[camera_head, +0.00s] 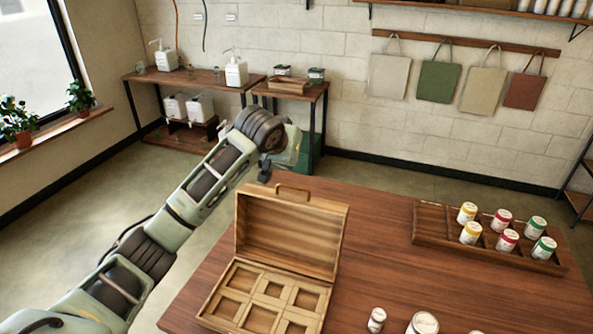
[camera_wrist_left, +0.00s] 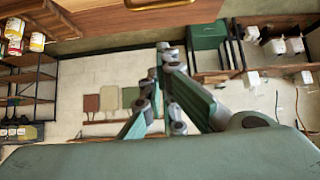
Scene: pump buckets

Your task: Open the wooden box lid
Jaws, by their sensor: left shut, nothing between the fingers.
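The wooden box (camera_head: 212,305) stands on the table with its lid (camera_head: 290,232) raised and tilted back, showing several square compartments inside. The lid's handle (camera_head: 293,188) is on its top edge, and also shows at the top edge of the left wrist view (camera_wrist_left: 160,5). My left gripper (camera_head: 265,172) is beyond the lid's upper left, apart from the handle. In the left wrist view its fingers (camera_wrist_left: 170,52) are together with nothing between them. My right gripper is not in view.
A wooden tray (camera_head: 430,240) with several labelled jars (camera_head: 471,232) is at the right of the table (camera_head: 390,225). White containers (camera_head: 422,323) stand at the front edge. The table between box and tray is clear. Side tables (camera_head: 190,77) are by the wall.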

